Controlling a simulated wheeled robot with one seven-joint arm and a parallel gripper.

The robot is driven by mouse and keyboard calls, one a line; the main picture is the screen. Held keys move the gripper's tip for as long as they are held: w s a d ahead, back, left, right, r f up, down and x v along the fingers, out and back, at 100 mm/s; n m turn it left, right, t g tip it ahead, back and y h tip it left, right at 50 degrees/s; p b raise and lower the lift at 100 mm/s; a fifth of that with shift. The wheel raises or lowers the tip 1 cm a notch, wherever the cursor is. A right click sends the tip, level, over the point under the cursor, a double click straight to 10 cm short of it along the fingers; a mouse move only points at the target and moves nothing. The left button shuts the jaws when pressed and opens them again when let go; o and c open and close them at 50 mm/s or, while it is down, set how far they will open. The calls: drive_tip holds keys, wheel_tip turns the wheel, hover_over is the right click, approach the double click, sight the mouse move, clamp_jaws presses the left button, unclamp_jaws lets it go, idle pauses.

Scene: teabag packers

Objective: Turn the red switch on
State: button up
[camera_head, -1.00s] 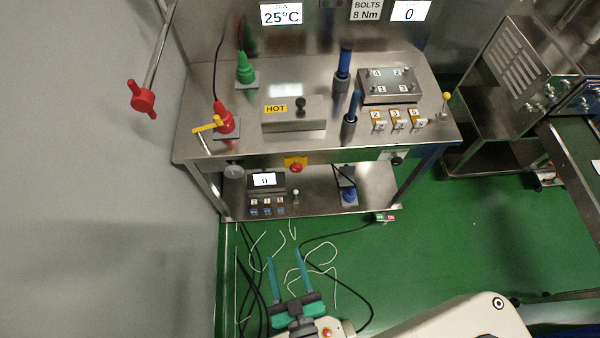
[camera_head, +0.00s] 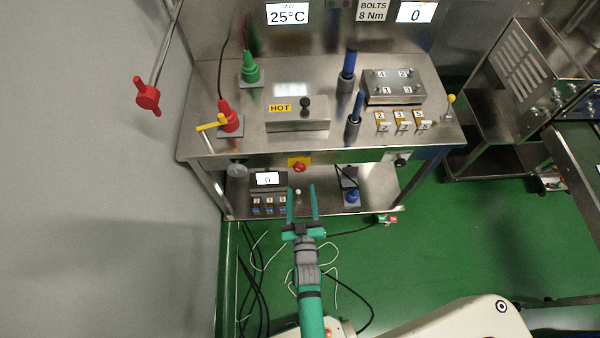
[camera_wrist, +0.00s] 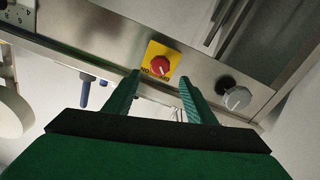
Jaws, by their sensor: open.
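The red switch (camera_head: 299,167) is a round red knob on a yellow plate on the front edge panel of the steel table. In the wrist view the red switch (camera_wrist: 161,63) sits ahead of my fingertips, a little above the gap between them, with dark lettering on its yellow plate. My gripper (camera_head: 302,188) is open and empty, below and in front of the switch, its two green fingers pointing toward it. In the wrist view my gripper (camera_wrist: 160,80) shows its fingers spread either side, apart from the knob.
A grey knob (camera_wrist: 237,98) is on the same panel; a black knob (camera_head: 401,160) is on its right. The lower shelf (camera_head: 325,200) holds a small display unit (camera_head: 267,180) and a blue-based tool (camera_head: 352,196). Cables (camera_head: 262,270) lie on the green floor.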

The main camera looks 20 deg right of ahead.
sight(299, 170)
drive_tip(key=x, duration=0.8)
drive_tip(key=shift+w, duration=0.15)
drive_tip(key=c, duration=1)
drive_tip(key=shift+c, duration=0.2)
